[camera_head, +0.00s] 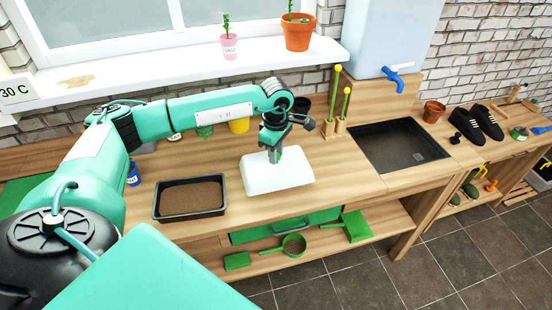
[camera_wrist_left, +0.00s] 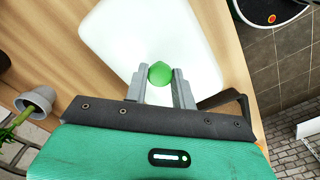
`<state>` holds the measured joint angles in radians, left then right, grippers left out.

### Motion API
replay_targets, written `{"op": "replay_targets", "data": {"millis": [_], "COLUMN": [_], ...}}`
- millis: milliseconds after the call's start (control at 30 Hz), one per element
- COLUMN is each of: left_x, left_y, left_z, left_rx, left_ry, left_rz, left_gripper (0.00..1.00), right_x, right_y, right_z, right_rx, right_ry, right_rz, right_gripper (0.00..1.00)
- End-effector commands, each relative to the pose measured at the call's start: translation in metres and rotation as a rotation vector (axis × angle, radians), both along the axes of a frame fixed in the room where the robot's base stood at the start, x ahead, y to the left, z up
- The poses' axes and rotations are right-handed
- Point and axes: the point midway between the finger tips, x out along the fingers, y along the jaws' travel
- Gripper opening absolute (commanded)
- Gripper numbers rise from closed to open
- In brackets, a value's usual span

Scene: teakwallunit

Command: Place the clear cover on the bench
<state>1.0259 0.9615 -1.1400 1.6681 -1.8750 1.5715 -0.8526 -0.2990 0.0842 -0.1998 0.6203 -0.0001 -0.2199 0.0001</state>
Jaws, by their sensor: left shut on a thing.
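The clear cover (camera_head: 292,178) is a pale, whitish, rounded rectangular lid with a green knob. It lies flat at the middle of the wooden bench (camera_head: 345,183), right of the soil tray; I cannot tell whether it touches the wood or hangs just above it. My left gripper (camera_head: 275,156) points down over the cover's middle. In the left wrist view its two grey fingers are closed around the green knob (camera_wrist_left: 160,73), with the pale cover (camera_wrist_left: 125,38) spread beyond them. My right gripper is not in view.
A black tray of soil (camera_head: 191,196) stands left of the cover. Pots line the bench's back. Green tools (camera_head: 356,227) lie on the lower shelf.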

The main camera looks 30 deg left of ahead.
Motion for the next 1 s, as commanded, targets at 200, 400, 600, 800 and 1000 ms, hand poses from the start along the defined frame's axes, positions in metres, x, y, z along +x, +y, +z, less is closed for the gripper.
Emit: {"op": "replay_targets", "data": {"millis": [200,400,600,800,1000], "left_x": [-0.001,0.0,0.0,0.0,0.0], "left_y": [0.0,0.0,0.0,0.0,0.0], "left_z": [-0.03,-0.036,-0.041,-0.039,-0.038], "left_rx": [0.001,0.001,0.001,0.001,0.001], "left_ry": [0.002,0.0,0.001,0.001,0.001], "left_rz": [0.001,0.0,0.0,0.0,0.0], "left_gripper": [0.0,0.0,0.0,0.48,0.48], "right_x": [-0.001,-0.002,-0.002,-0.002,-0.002], "right_y": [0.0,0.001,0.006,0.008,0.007], "right_z": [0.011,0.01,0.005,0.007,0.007], "right_rx": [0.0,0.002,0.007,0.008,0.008], "right_ry": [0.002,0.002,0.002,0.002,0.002], "right_rz": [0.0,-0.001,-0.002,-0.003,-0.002], "right_gripper": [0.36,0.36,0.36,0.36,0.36]}}
